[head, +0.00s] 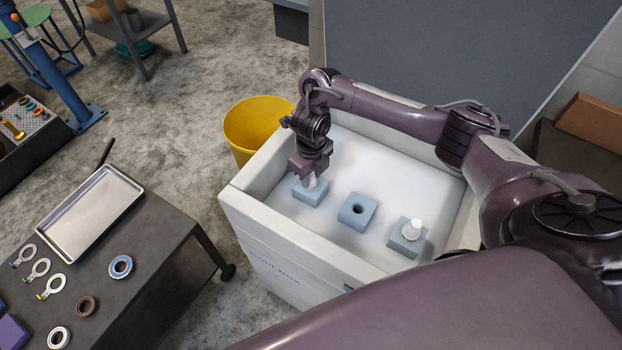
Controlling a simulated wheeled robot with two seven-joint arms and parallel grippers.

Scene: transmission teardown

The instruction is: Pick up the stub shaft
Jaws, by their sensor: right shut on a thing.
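My right gripper (311,178) points down into the white box at the far left block. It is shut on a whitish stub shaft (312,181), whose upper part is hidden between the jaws. The shaft is at the top of a light blue block (309,193); I cannot tell whether it is still seated in it. A second blue block (357,211) has an empty hole. A third blue block (403,241) holds another white shaft-like part (412,228) upright. My left gripper is not in view.
The white box (240,200) has raised walls around the blocks. A yellow bin (255,125) stands behind it. At left, a dark table (150,265) carries a metal tray (65,245), several rings and a blue-rimmed bearing (121,266). Concrete floor lies between.

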